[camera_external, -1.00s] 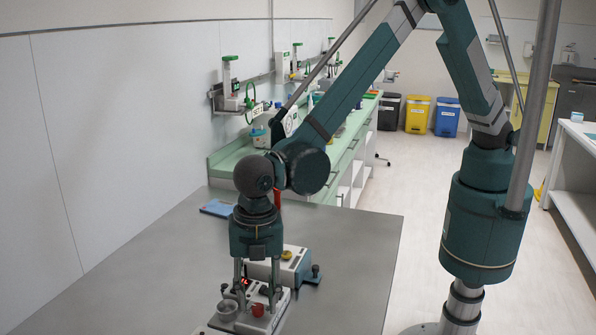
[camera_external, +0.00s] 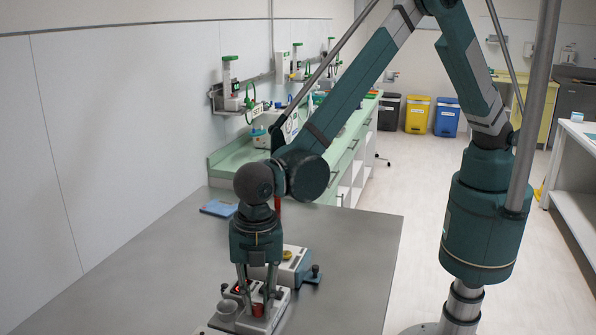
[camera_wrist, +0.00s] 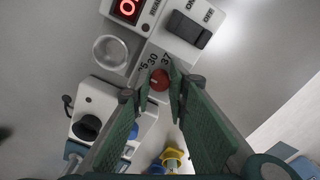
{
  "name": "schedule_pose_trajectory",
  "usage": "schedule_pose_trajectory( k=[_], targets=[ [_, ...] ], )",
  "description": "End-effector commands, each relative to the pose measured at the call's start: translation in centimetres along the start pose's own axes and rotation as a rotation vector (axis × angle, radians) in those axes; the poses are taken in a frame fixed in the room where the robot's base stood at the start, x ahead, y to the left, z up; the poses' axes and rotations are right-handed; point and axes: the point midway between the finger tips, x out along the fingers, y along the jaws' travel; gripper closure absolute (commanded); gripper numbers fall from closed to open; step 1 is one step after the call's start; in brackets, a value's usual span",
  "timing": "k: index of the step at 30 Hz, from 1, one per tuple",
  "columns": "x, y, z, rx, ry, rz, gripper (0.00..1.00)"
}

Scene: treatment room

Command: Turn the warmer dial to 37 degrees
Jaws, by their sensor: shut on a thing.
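The warmer (camera_external: 278,310) is a white box on the grey table at the bottom of the external view. Its red dial (camera_wrist: 159,80) lies between my fingertips in the wrist view, and its red side shows low in the external view (camera_external: 258,309). My gripper (camera_wrist: 160,78) points down and is shut on the dial. Scale numbers, including 30 and 37 (camera_wrist: 166,59), are printed just beyond the dial. The dial's pointer is too small to read surely. A red lit display (camera_wrist: 127,9) is partly cut off at the top.
A dark ON/OFF switch (camera_wrist: 189,29) is on the warmer. A round clear cup (camera_wrist: 111,51) is beside the dial. A blue item (camera_external: 218,208) lies farther back. The table's right side is clear.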

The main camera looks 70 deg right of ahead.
Motion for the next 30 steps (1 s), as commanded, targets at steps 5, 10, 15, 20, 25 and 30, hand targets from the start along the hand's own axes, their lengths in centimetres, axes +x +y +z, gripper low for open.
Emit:
schedule_pose_trajectory(
  k=[5, 10, 15, 20, 25, 30],
  targets=[
    [0.05, -0.01, -0.01, 0.034, -0.001, 0.0, 0.95],
    [0.1, -0.02, -0.04, 0.106, -0.003, 0.0, 0.95],
    [0.15, -0.04, -0.05, 0.221, -0.006, 0.0, 0.95],
    [0.17, -0.09, -0.05, 0.358, -0.01, 0.0, 0.95],
    [0.15, -0.09, -0.08, 0.519, -0.015, 0.0, 0.95],
    [0.14, -0.08, -0.11, 0.682, -0.019, 0.001, 0.95]
  ],
)
